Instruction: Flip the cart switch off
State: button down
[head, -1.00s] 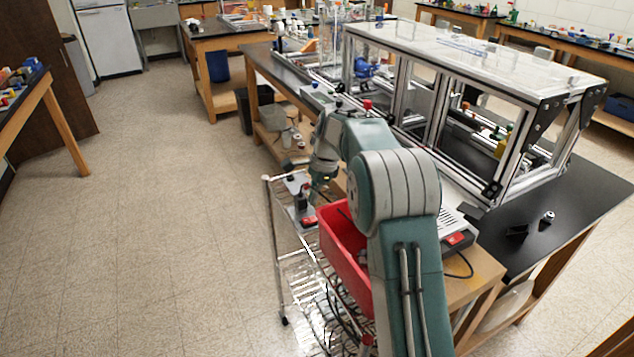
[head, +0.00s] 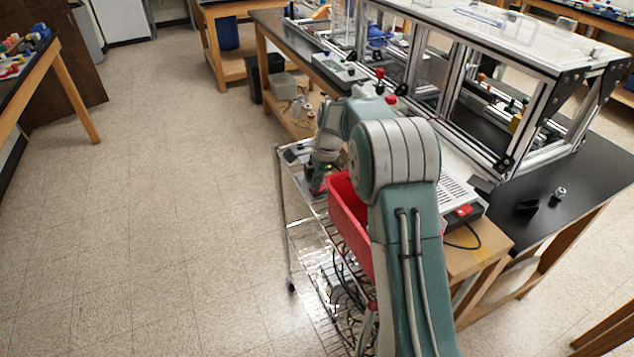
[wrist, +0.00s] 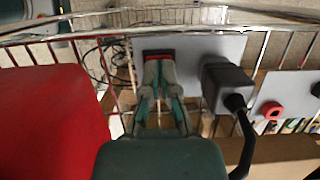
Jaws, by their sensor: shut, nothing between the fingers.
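My gripper (wrist: 159,82) is shut, with nothing between its fingers. In the wrist view its fingertips reach a dark switch with a red edge (wrist: 158,53) on a grey plate (wrist: 200,47). The fingertips cover most of the switch, so I cannot tell which way it is set or whether they press it. In the head view my gripper (head: 317,187) is low over the wire cart (head: 287,215), at the left of the red bin, and hides the switch there.
A red bin (wrist: 50,125) fills the left of the wrist view. A black plug (wrist: 226,82) with a cable sits right of the fingers. A red ring-shaped part (wrist: 271,110) lies farther right. In the head view the floor (head: 180,220) left of the cart is clear.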

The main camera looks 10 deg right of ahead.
jog(key=shift+d+f, duration=0.1)
jog(key=shift+w+d, duration=0.15)
jog(key=shift+d, duration=0.65)
jog(key=v, duration=1.2)
jog(key=shift+s+a+r, duration=0.1)
jog(key=shift+a+r, duration=0.05)
jog(key=shift+r, duration=0.4)
jog(key=shift+s+a+r, duration=0.1)
jog(key=shift+a+r, duration=0.05)
jog(key=shift+r, duration=0.45)
